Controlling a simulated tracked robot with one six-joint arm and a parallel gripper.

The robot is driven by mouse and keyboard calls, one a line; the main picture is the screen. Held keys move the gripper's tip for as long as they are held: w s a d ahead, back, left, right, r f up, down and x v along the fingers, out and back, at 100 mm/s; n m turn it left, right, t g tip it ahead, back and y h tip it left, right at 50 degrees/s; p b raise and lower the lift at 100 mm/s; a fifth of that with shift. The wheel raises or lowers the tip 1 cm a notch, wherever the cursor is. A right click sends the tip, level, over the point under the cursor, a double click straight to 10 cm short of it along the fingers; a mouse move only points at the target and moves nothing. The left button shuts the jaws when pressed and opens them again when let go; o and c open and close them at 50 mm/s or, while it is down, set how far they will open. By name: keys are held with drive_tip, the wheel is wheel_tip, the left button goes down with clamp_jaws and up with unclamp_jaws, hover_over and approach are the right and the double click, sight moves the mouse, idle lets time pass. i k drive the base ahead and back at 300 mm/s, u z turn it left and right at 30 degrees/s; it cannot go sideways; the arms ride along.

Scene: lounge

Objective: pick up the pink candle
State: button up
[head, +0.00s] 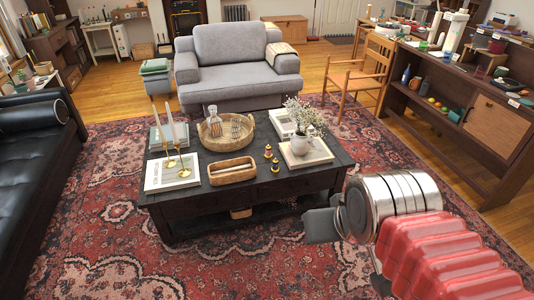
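Two tall pale candles stand upright in brass holders at the left of the dark coffee table (285,187): a left candle (157,120) and a right candle (171,121). Both look whitish; I cannot make out a clearly pink candle in this view. Two small dark-and-yellow objects (275,165) stand near the table's front middle, too small to identify. My gripper (319,226) is at the lower right, in front of the table's right front corner in the picture and well apart from the candles. Its fingers are seen edge-on, so their opening is hidden.
The table also holds a wooden box (231,171), a round wicker tray (208,141), books (174,180) and a flower vase (301,142). A black sofa (40,165) is left, a grey armchair (232,75) behind, a wooden chair (356,80) right. Open rug (110,235) lies in front.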

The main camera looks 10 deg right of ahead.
sight(268, 155)
drive_tip(key=u, duration=0.05)
drive_tip(key=i, duration=1.1)
drive_tip(key=u, duration=0.5)
drive_tip(key=i, duration=0.95)
drive_tip(key=u, duration=0.3)
